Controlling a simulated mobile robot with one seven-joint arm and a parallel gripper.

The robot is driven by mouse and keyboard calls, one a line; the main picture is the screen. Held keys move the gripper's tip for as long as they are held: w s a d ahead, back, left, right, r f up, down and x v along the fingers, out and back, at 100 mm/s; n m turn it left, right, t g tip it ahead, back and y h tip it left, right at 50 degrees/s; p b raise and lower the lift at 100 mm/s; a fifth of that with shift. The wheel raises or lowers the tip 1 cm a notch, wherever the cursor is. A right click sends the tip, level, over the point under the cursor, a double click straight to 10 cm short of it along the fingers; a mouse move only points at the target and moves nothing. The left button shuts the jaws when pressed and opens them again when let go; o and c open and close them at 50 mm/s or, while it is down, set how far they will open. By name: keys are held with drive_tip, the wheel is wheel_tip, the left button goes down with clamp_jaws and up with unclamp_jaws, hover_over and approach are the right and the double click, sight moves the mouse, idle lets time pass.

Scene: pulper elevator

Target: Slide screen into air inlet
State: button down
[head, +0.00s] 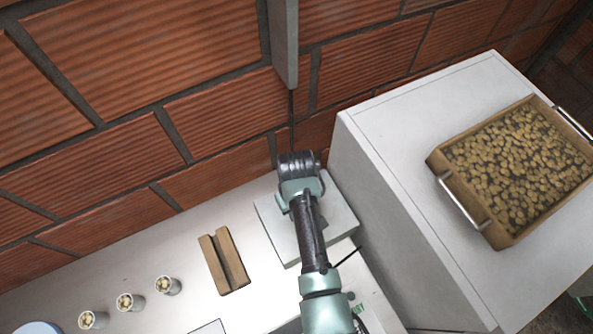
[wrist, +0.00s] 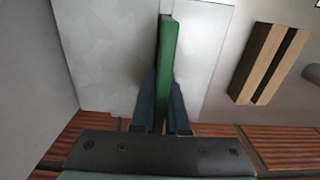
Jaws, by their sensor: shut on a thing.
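The screen (wrist: 167,50) shows in the wrist view as a thin green panel seen edge-on. The dark fingers of my gripper (wrist: 162,98) are shut on it from both sides. The screen extends upward in that view, in front of a pale grey box (wrist: 105,40). I cannot tell whether it touches the box. In the head view the box (head: 340,222) lies on the counter under my wrist, which hides the fingers and the screen. I cannot make out the air inlet's opening in either view.
A slotted wooden block (head: 223,262) lies left of the box; it also shows in the wrist view (wrist: 268,62). Several small cups (head: 130,301) stand further left. A tall white cabinet (head: 400,150) bears a wooden tray (head: 437,163) of beans at right. A brick wall (head: 150,80) runs behind.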

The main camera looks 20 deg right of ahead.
drive_tip(key=shift+f+b, duration=0.5)
drive_tip(key=shift+f, duration=0.3)
drive_tip(key=shift+r, duration=0.2)
drive_tip(key=shift+r+p, duration=2.85)
drive_tip(key=shift+p, duration=0.15)
drive_tip(key=shift+p, duration=0.4)
drive_tip(key=shift+f+b, duration=2.4)
drive_tip(key=shift+f, duration=0.7)
drive_tip(key=c, duration=0.8)
unclamp_jaws()
drive_tip(key=shift+c, duration=0.2)
drive_tip(key=shift+r, duration=0.1)
